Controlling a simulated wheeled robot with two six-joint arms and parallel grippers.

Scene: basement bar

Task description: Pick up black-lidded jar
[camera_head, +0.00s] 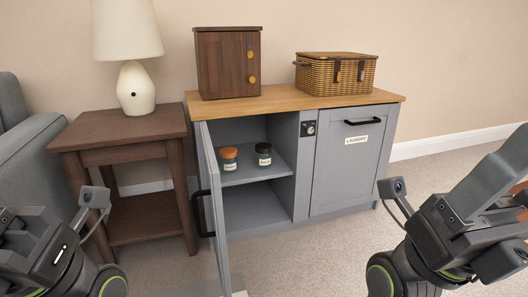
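The black-lidded jar (263,155) is a small dark jar with a pale label. It stands upright on the inner shelf (262,173) of the grey cabinet (297,170), right of an orange-lidded jar (229,158) and apart from it. The cabinet's left door (209,185) stands open toward me. My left gripper (30,235) is at the lower left, far from the jar. My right gripper (490,215) is at the lower right, also away from it. Fingertips are not clearly shown, so I cannot tell how either gripper stands.
A wooden box (228,62) and a wicker basket (336,73) sit on the cabinet top. The right door, labelled LAUNDRY (350,170), is shut. A side table (120,137) with a lamp (135,85) stands left, beside a grey sofa (30,150). The carpet in front is clear.

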